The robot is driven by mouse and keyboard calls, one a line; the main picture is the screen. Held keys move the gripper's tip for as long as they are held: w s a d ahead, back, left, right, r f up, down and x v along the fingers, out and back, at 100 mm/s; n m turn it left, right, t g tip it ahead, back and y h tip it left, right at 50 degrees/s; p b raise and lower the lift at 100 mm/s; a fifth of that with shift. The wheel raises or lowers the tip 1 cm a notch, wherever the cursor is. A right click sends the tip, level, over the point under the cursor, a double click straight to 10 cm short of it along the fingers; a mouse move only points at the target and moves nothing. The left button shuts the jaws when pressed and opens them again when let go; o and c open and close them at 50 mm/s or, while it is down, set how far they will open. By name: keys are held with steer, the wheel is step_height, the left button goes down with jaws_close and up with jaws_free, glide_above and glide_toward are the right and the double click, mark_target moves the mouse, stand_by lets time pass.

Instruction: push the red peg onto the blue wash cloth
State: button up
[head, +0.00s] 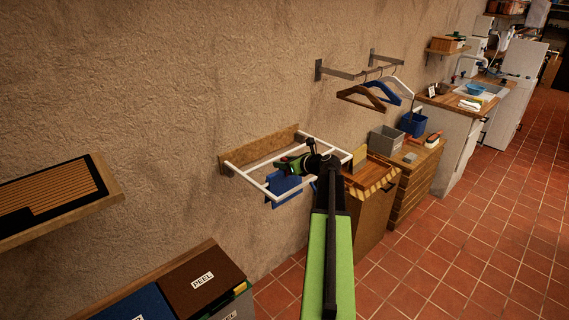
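A blue wash cloth (283,188) hangs over the white bars of a wall drying rack (238,171) in the middle of the head view. My green arm reaches up from the bottom of the picture to the rack. My gripper (283,164), green and dark, is over the rack, just above the cloth and apparently pointing left. Its fingers are too small to tell whether they are open or shut. I cannot make out the red peg; it is hidden or too small to see.
A wooden cabinet (372,212) stands right of the rack, with a grey bin (387,141) and blue bucket (413,124) beyond. Hangers (362,96) hang above. A shelf (60,205) juts out at left, above lidded bins (203,277). Tiled floor (470,250) is clear at right.

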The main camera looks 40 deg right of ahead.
steer(key=d+p+v, duration=0.1)
steer(key=p+v, duration=0.5)
steer(key=v, duration=1.1)
steer(key=shift+s+a+p, duration=0.25)
steer(key=shift+a+p, duration=0.05)
steer(key=shift+a, duration=0.15)
steer(key=shift+r, duration=0.15)
